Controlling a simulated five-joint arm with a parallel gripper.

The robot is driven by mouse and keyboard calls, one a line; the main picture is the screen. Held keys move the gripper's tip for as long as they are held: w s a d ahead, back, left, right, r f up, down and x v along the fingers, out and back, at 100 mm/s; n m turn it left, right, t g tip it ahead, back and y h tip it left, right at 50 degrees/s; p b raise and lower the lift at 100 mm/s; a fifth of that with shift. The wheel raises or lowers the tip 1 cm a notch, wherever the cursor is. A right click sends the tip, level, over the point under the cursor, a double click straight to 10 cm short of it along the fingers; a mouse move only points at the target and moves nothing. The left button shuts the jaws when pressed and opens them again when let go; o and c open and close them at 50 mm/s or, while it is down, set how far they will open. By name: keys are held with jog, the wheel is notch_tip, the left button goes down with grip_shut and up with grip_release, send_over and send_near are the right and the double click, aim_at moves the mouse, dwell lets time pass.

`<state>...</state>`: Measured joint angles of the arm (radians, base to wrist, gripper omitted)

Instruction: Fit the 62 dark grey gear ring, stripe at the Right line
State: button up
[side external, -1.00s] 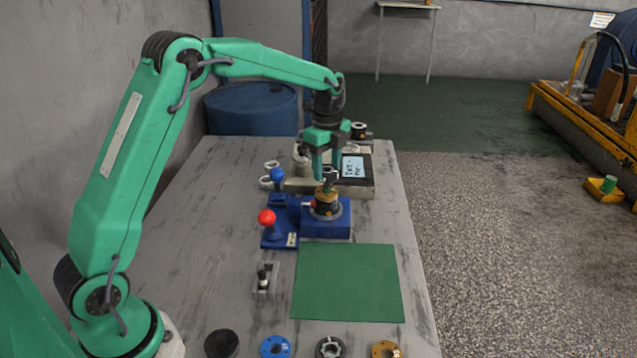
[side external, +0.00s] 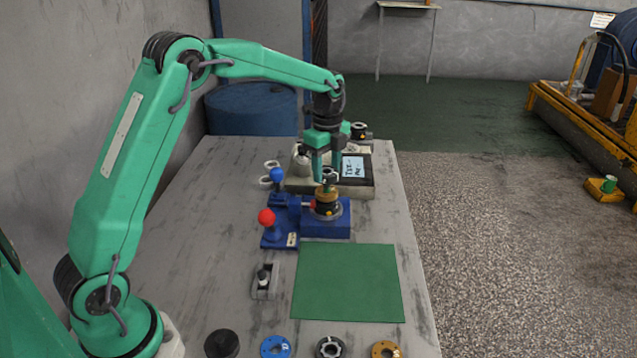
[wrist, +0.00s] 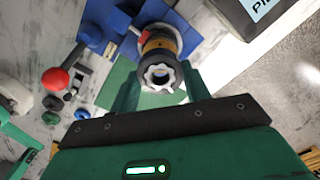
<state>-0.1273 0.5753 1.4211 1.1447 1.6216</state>
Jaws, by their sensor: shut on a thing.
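My gripper (side external: 328,176) is above the motor stack, its two green fingers straddling a small toothed gear ring (side external: 330,174). In the wrist view the gear ring (wrist: 158,77) shows a pale, notched face and dark sides between the fingers of my gripper (wrist: 162,88). The brass-coloured ring (side external: 327,196) and dark layers of the stack are directly below, on the blue base (side external: 338,225). Whether the gear ring touches the stack is hard to tell. The stripe and Right line cannot be made out.
A red-knobbed lever (side external: 267,218) and a blue-knobbed lever (side external: 277,175) stand left of the stack. A display box (side external: 352,168) is behind it. The green mat (side external: 350,285) is clear. A black disc (side external: 221,343), blue ring (side external: 275,347), dark ring (side external: 331,347) and brass ring (side external: 386,349) line the front.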

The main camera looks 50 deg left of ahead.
jog(key=shift+f, duration=1.55)
dwell(1.9)
jog(key=o, duration=1.7)
jog(key=shift+r, duration=0.2)
jog(key=shift+r, duration=3.3)
